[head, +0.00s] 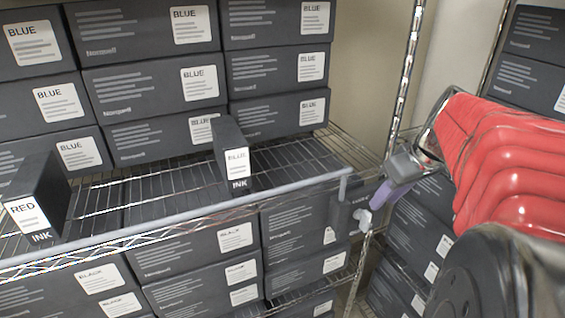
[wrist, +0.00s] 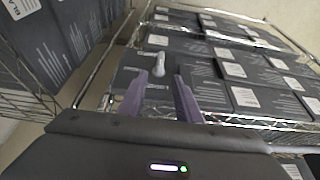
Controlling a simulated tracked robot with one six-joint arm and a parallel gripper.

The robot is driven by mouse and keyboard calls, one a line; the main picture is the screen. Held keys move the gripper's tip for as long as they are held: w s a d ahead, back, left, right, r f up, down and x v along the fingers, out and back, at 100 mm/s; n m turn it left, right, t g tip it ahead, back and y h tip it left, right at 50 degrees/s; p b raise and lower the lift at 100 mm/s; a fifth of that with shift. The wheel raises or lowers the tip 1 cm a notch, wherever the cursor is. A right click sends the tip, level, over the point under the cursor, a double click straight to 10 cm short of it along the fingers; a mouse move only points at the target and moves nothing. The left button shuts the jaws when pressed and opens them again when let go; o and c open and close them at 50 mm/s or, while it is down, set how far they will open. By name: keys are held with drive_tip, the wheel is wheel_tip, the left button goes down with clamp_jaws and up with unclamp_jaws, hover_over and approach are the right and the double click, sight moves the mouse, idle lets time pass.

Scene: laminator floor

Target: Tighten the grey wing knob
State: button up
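The grey wing knob (head: 363,219) is a small pale piece at the right front of the wire shelf, below the end of a grey bar (head: 250,194). In the wrist view the knob (wrist: 158,66) looks like an upright pale shape, in line with the gap between my fingertips. My gripper (head: 376,202) has purple fingers and reaches down-left to just beside the knob. In the wrist view my gripper (wrist: 160,76) is open, with clear space between the fingers. I cannot tell whether a finger touches the knob or how tight the knob is.
The wire shelf (head: 100,205) carries a RED ink box (head: 38,200) and a BLUE ink box (head: 232,155) standing on it. Stacked dark boxes fill the space behind and below. A chrome rack post (head: 404,85) stands close to my gripper. More boxes (head: 425,225) stand at the right.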

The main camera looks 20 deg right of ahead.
sight(371, 215)
drive_tip(key=x, duration=1.2)
drive_tip(key=shift+a+f, duration=0.1)
drive_tip(key=shift+f, duration=0.15)
drive_tip(key=shift+c, duration=0.4)
clamp_jaws()
drive_tip(key=shift+d, duration=0.2)
drive_tip(key=shift+a, duration=0.1)
